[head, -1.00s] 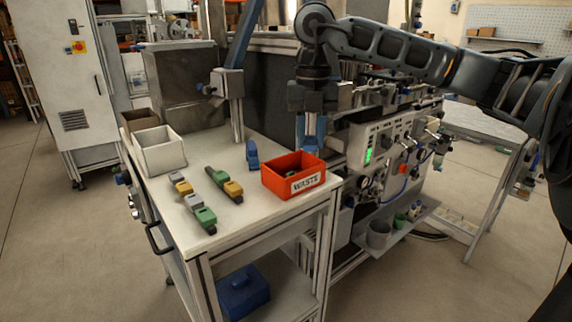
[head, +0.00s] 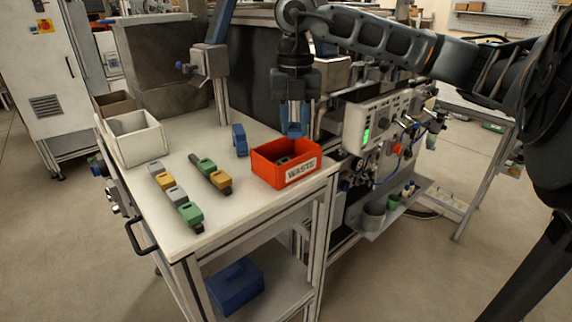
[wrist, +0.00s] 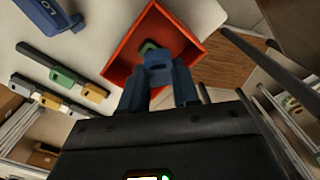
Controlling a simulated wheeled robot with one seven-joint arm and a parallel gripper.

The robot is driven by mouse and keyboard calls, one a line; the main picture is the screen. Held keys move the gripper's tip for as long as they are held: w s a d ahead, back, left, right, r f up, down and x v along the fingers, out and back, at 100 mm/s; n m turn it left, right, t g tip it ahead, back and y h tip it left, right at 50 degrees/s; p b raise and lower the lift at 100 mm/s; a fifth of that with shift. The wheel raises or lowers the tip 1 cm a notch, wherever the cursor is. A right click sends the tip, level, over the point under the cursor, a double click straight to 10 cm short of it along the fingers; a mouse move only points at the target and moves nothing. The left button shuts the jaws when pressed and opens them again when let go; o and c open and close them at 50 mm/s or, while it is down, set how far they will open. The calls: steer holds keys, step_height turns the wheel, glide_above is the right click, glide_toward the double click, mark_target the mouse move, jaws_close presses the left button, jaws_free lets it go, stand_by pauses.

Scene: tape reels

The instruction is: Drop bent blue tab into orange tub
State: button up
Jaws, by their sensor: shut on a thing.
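My gripper (head: 294,128) hangs just above the back of the orange tub (head: 300,175), which is labelled WASTE and stands at the bench's right front corner. In the wrist view the gripper (wrist: 160,78) is shut on a blue tab (wrist: 158,71), held between its blue fingers. Whether the tab is bent does not show clearly. The tab overlaps the opening of the tub (wrist: 124,50) in the wrist view. A green piece (wrist: 149,47) lies inside the tub, partly hidden behind the tab. In the head view the fingers hide most of the held tab.
Another blue piece (head: 239,139) stands on the bench left of the tub. Rows of green, yellow and grey pieces (head: 174,193) lie at front left. A white bin (head: 137,139) stands at the back left. A machine panel (head: 378,122) is close on the tub's right.

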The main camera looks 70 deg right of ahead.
steer(key=shift+f, duration=1.2)
steer(key=o, duration=1.1)
steer(key=shift+c, duration=0.2)
step_height(320, 180, up, 8)
steer(key=shift+f+b, duration=0.1)
steer(key=shift+b, duration=0.35)
